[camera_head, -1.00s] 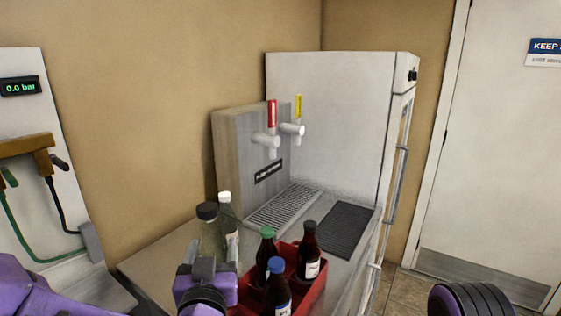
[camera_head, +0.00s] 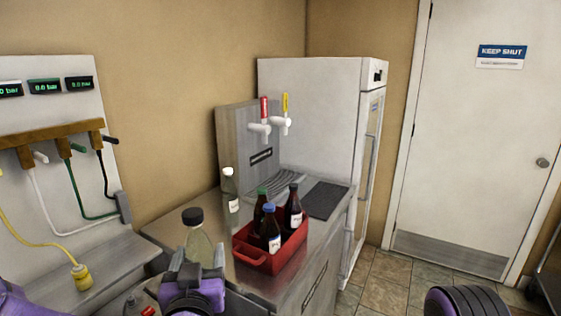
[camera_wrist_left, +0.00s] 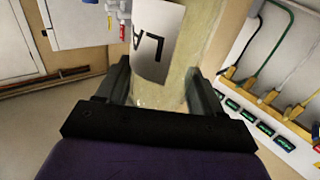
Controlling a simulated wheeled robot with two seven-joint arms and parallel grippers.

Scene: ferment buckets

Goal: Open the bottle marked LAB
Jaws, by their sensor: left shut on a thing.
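The clear bottle with a black cap (camera_head: 192,216) is in my left gripper (camera_head: 197,266). In the left wrist view the bottle (camera_wrist_left: 178,60) stands between the fingers, and its white label (camera_wrist_left: 158,40) shows the letters "LA"; the rest of the label is out of sight. My left gripper (camera_wrist_left: 158,90) is shut on the bottle's body. The cap is on the bottle. In the head view the gripper hides the lower part of the bottle. My right gripper is not in view; only a dark, ribbed part of mine shows at the lower right.
A red crate (camera_head: 262,262) with several dark bottles stands on the counter. A clear bottle with a white cap (camera_head: 229,190) stands behind it. A tap tower (camera_head: 238,150) and a fridge (camera_head: 315,120) are beyond. Hoses hang from a gauge panel (camera_head: 60,100) at left.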

